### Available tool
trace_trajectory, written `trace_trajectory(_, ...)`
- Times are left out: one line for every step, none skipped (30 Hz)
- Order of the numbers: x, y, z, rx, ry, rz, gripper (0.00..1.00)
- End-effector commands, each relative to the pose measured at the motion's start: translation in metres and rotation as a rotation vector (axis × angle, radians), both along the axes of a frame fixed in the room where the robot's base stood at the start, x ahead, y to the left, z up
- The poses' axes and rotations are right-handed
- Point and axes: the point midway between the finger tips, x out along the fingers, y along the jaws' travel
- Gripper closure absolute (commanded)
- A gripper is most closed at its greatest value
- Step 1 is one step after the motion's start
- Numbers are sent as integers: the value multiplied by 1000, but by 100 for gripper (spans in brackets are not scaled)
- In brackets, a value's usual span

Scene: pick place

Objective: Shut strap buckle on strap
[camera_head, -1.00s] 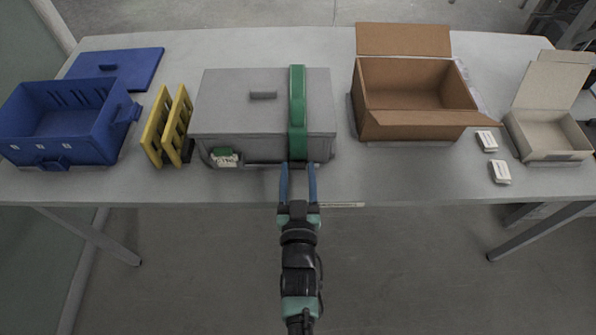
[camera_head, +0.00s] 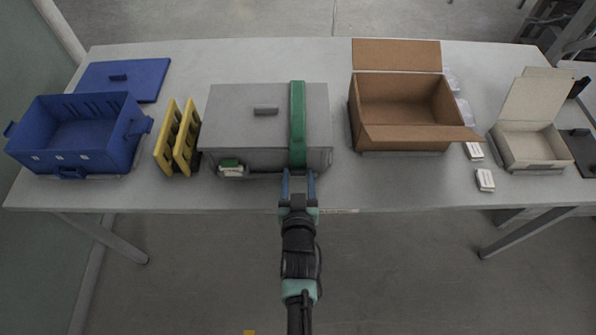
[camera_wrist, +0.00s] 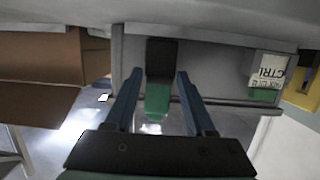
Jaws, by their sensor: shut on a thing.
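A green strap (camera_head: 297,125) runs over the lid and down the front of a closed grey box (camera_head: 235,131). In the wrist view, a black strap buckle (camera_wrist: 161,57) lies against the grey box's side, with a green strap end (camera_wrist: 157,101) beside it. My gripper (camera_head: 298,174) is at the box's front, in line with the strap. Finger contact is hard to see, and I cannot tell whether the buckle is latched.
A blue crate (camera_head: 42,165) and yellow pieces (camera_head: 178,145) stand left of the grey box. An open cardboard box (camera_head: 400,140), a small open carton (camera_head: 531,158) and two small white packs (camera_head: 485,180) are to the right. The table's front edge is close to my gripper.

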Motion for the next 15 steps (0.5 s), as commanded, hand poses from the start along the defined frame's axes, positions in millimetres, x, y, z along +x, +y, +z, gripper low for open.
trace_trajectory(0, 0, 2, 0, 4, 0, 100)
trace_trajectory(1, 0, 1, -1, 6, 0, 100)
trace_trajectory(1, 0, 0, -1, 6, 0, 100)
trace_trajectory(1, 0, 0, -1, 7, 0, 100)
trace_trajectory(1, 0, 0, -1, 6, 0, 100)
trace_trajectory(1, 0, 0, -1, 6, 0, 100)
trace_trajectory(1, 0, 0, -1, 6, 0, 100)
trace_trajectory(0, 0, 0, -1, 6, 0, 100)
trace_trajectory(0, 0, 0, -1, 5, 0, 100)
trace_trajectory(1, 0, 0, -1, 5, 0, 100)
trace_trajectory(1, 0, 0, -1, 5, 0, 42)
trace_trajectory(1, 0, 0, -1, 5, 0, 34)
trace_trajectory(1, 0, 0, -1, 5, 0, 29)
trace_trajectory(0, 0, 0, -1, 5, 0, 24)
trace_trajectory(0, 0, 0, -1, 5, 0, 16)
